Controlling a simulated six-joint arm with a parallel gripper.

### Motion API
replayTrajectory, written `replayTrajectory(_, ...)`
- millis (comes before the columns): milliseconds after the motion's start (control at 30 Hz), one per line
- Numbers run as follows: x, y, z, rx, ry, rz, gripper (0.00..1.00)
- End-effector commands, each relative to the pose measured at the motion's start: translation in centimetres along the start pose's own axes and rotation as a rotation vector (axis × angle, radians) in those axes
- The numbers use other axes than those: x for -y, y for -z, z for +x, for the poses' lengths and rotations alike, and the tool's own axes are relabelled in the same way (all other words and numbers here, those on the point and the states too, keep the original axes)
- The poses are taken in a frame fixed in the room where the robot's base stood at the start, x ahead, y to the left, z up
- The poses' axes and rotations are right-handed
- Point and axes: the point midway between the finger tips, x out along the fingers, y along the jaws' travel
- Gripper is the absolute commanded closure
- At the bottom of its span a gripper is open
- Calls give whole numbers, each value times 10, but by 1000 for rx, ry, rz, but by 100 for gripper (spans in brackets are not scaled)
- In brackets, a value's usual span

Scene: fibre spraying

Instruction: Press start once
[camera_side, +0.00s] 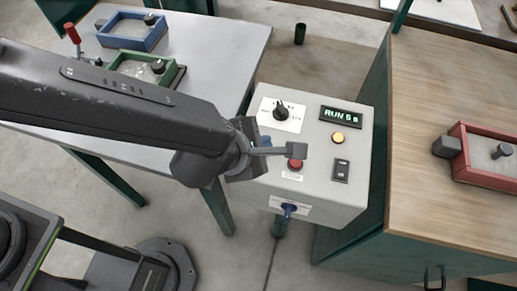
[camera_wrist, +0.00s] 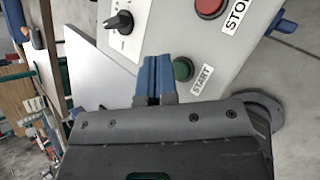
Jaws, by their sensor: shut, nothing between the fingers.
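The grey control box (camera_side: 325,190) stands between the two benches. Its green START button (camera_wrist: 183,69) and START label (camera_wrist: 202,80) show in the wrist view, just right of the fingertips; in the side view my arm hides the button. My gripper (camera_wrist: 155,62) has its blue fingers together and empty, close to the panel beside the button. Whether they touch the panel, I cannot tell. In the side view my gripper (camera_side: 265,142) is at the box's left part. The display (camera_side: 341,116) reads RUN with digits, and an amber lamp (camera_side: 338,138) is lit.
The red STOP button (camera_side: 295,164) is nearby, also at the top of the wrist view (camera_wrist: 209,5). A wooden bench (camera_side: 450,100) stands right, a grey table (camera_side: 230,45) left.

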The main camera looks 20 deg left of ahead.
Motion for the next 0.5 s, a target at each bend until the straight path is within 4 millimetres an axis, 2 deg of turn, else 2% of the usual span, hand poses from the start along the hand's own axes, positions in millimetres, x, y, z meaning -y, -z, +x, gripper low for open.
replayTrajectory(500, -24, -23, -32, 2, -1, 0, 100)
